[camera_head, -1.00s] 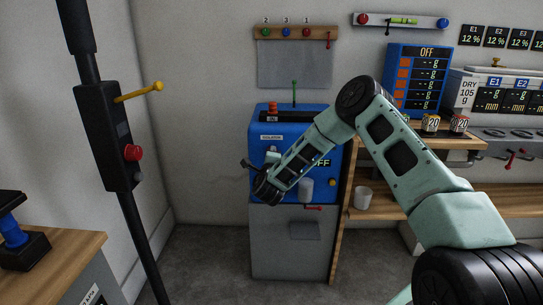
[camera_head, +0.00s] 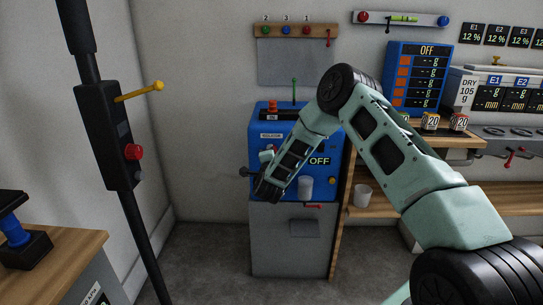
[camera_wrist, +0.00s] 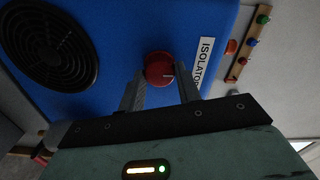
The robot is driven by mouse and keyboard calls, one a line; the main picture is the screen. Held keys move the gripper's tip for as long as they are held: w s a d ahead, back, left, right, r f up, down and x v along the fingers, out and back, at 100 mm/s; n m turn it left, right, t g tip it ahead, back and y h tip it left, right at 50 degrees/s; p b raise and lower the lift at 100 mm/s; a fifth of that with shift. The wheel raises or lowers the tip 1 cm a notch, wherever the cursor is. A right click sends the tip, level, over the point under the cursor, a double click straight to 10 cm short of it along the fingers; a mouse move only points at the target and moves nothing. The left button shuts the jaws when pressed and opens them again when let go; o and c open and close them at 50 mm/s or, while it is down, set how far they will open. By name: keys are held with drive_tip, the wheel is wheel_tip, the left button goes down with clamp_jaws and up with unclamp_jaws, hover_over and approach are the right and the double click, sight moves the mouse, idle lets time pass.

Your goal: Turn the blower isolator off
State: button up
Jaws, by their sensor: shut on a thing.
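The blower is a blue box (camera_head: 320,125) on a grey base, with a white ISOLATOR label (camera_head: 271,136) and a lit display (camera_head: 320,160) reading OFF. In the wrist view a round red knob (camera_wrist: 159,65) with a small pale mark sits on the blue face beside the ISOLATOR label (camera_wrist: 205,62). My gripper (camera_wrist: 160,84) is shut on this knob, one finger on each side. In the head view my forearm and wrist cover part of the blue face, and the knob is mostly hidden.
A black round grille (camera_wrist: 48,45) is beside the knob in the wrist view. A red button (camera_head: 273,105) and a green-tipped lever (camera_head: 293,85) are on top of the box. A white cup (camera_head: 305,187) is at its front. A wooden shelf (camera_head: 400,198) stands right.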

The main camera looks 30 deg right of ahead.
drive_tip(key=shift+a, duration=0.1)
drive_tip(key=o, duration=1)
drive_tip(key=shift+c, duration=0.2)
drive_tip(key=v, duration=1.7)
drive_tip(key=shift+s, duration=0.2)
drive_tip(key=shift+a, duration=0.15)
